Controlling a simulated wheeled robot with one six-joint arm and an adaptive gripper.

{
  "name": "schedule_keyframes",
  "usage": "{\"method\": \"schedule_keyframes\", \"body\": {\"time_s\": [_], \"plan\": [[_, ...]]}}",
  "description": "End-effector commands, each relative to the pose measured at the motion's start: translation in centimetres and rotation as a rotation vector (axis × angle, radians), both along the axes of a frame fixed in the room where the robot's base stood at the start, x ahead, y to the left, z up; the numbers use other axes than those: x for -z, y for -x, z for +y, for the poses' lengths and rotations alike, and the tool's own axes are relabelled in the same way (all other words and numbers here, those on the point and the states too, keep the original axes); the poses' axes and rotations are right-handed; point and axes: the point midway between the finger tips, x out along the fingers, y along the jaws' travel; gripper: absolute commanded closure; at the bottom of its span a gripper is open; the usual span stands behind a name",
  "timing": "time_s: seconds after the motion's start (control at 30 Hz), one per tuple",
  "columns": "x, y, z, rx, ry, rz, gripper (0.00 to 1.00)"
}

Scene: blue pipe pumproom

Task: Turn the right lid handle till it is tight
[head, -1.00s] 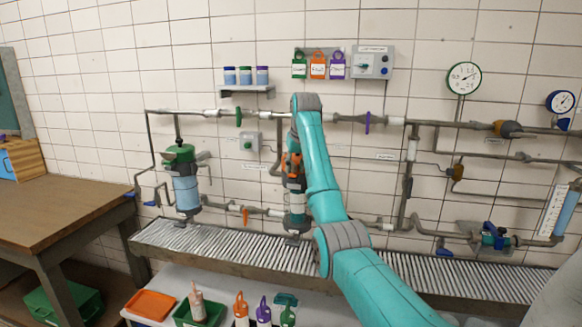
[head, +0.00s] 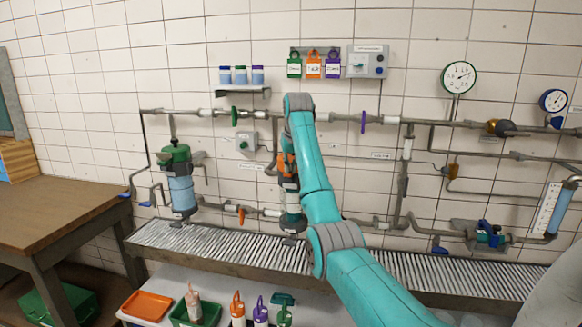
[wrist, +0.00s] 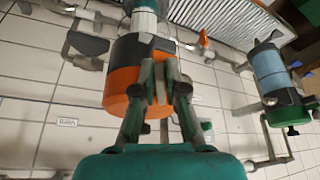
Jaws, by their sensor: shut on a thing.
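The right filter housing has an orange lid (wrist: 122,85) with dark grey parts around it. In the head view the orange lid (head: 285,168) shows beside my arm, partly covered by it. My gripper (wrist: 165,72) is at this lid in the wrist view, its two fingers close together across the lid's side. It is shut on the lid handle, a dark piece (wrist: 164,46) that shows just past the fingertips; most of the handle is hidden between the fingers. In the head view my forearm hides the gripper. I cannot tell how tight the lid is.
The left filter housing has a green lid (head: 174,152) and a blue body (head: 182,192). Pipes run along the tiled wall around both housings. A grated trough (head: 215,242) lies below, with a shelf of bottles and trays in front. A wooden table (head: 60,215) stands at the left.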

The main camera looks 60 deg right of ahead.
Motion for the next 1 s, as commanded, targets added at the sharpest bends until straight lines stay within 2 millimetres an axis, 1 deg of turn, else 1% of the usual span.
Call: {"method": "schedule_keyframes", "body": {"time_s": [0.27,1.0], "plan": [[0.0,-0.5,0.5,0.202,0.001,0.001,1.00],[-0.1,-2.2,1.0,0.889,0.001,0.001,1.00]]}}
